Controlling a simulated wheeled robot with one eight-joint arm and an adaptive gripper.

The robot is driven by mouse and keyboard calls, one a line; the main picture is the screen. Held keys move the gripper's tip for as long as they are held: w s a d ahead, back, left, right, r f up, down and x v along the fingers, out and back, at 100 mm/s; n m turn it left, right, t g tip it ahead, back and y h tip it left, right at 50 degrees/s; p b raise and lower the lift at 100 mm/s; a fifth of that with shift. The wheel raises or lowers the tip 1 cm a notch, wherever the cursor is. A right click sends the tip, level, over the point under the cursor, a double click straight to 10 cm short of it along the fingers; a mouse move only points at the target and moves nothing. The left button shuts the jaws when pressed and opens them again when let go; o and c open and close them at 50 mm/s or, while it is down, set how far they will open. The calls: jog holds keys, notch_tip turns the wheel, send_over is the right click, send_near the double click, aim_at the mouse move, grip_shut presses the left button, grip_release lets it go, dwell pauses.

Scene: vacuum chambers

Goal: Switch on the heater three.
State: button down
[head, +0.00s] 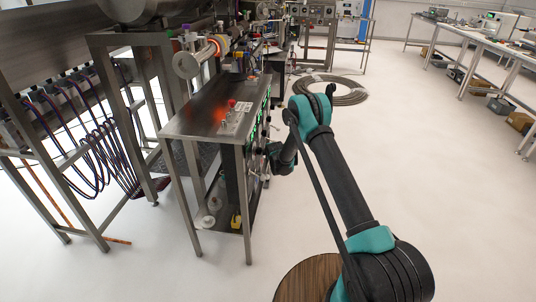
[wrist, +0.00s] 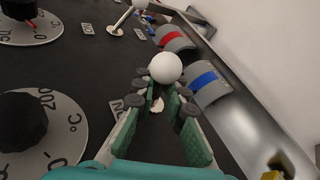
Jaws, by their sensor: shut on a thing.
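In the wrist view, a toggle switch with a white ball knob (wrist: 165,68) stands on a dark panel (wrist: 90,75). The fingers of my gripper (wrist: 163,95) are closed around this lever, with the ball showing beyond the fingertips. A partly covered label (wrist: 118,106) lies just left of the fingers. A second ball-tipped lever (wrist: 127,18) stands farther up the panel, tilted. No heater number is readable. In the head view, my gripper (head: 273,155) is at the green-lit panel side of a steel bench (head: 200,105); the switch is hidden there.
Round dials marked °C (wrist: 62,135) lie left of the fingers. A red-marked rocker (wrist: 172,38) and a blue-marked rocker (wrist: 205,82) sit near the panel's edge. In the head view, a coiled hose (head: 345,90) lies beyond my arm. The floor to the right is open.

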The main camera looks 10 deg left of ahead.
jog(key=shift+w+d+r, duration=0.1)
jog(key=shift+w+d, duration=0.05)
jog(key=shift+d, duration=0.25)
jog(key=c, duration=1.6)
grip_release()
jog(key=shift+a, duration=0.1)
jog(key=v, duration=1.2)
